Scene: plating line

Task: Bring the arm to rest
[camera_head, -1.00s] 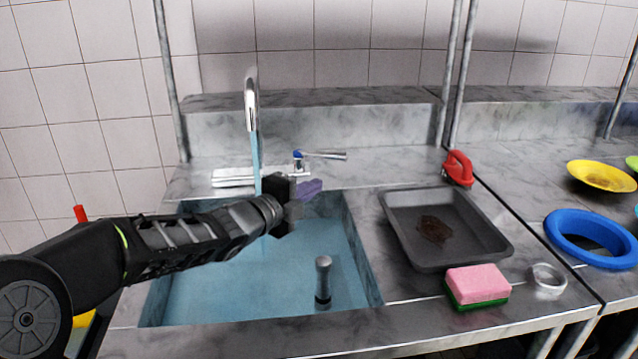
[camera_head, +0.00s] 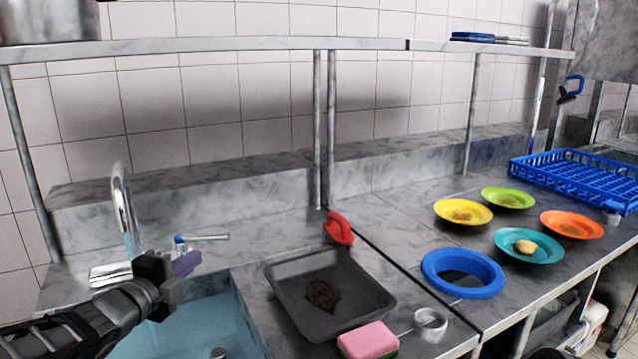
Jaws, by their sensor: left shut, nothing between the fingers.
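My left arm comes in from the lower left, over the sink basin (camera_head: 195,325). Its gripper (camera_head: 187,264) is shut, with purple tips close together and nothing seen between them. It is in front of the tap's blue-marked lever (camera_head: 205,238) in the picture; I cannot tell whether they touch. The curved tap spout (camera_head: 122,200) rises behind the wrist, and its lower part is partly hidden. My right gripper is not in view.
Further right are a blue ring (camera_head: 440,262), several plates (camera_head: 463,212) and a blue rack (camera_head: 590,178). A shelf (camera_head: 230,43) runs above.

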